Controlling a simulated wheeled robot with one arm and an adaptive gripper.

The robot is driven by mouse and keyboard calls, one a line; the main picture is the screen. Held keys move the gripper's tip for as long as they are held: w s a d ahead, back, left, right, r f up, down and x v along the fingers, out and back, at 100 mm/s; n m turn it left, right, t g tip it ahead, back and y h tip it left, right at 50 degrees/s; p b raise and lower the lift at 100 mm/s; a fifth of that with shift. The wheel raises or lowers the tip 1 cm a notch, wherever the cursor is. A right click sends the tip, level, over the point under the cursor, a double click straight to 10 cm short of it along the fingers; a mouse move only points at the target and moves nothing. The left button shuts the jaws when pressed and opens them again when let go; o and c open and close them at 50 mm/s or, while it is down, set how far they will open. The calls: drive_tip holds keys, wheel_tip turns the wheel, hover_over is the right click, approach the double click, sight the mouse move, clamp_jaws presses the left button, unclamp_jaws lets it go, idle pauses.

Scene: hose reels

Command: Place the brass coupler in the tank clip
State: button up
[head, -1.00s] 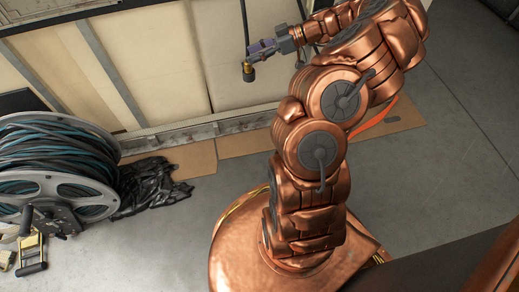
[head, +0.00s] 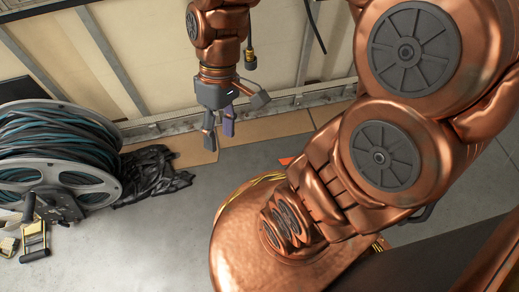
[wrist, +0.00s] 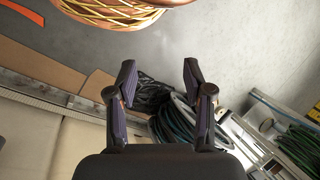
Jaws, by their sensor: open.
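The brass coupler (head: 250,60) hangs at the lower end of a dark hose against the cream wall, in the head view just right of my wrist. My gripper (head: 219,133) points down, apart from the coupler and below it in the picture. In the wrist view its fingers (wrist: 159,72) are spread with nothing between them; only grey floor and dark coils show beyond. The coupler does not show in the wrist view. I cannot make out the tank clip, or whether anything but the hose holds the coupler.
A large reel (head: 62,150) of dark and teal hose stands at the left, with crumpled black sheeting (head: 150,178) beside it. Cardboard (head: 270,126) lies along the wall's foot. Another dark hose end (head: 316,28) hangs right of the coupler. Grey floor (head: 135,240) is clear in front.

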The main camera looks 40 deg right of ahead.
drive_tip(key=s+d+f+m+h, duration=0.1)
drive_tip(key=s+d+m+h, duration=0.2)
drive_tip(key=s, duration=0.5)
drive_tip(key=shift+d+f+m, duration=0.25)
drive_tip(key=shift+d+m, duration=0.3)
drive_tip(key=shift+m, duration=0.05)
drive_tip(key=shift+s, duration=0.1)
drive_tip(key=w+a+r+t+p, duration=0.1)
drive_tip(key=a+r+p, duration=0.1)
drive_tip(key=r+p, duration=0.8)
drive_tip(key=w+a+r+p, duration=0.2)
drive_tip(key=r+p, duration=0.8)
drive_tip(key=s+d+r+p, duration=0.1)
drive_tip(key=d+r+p, duration=0.1)
drive_tip(key=r+p, duration=0.8)
drive_tip(key=s+d+r+p, duration=0.2)
drive_tip(key=r+p, duration=0.8)
drive_tip(key=r, duration=0.2)
drive_tip(key=shift+r, duration=0.2)
drive_tip(key=shift+d, duration=0.1)
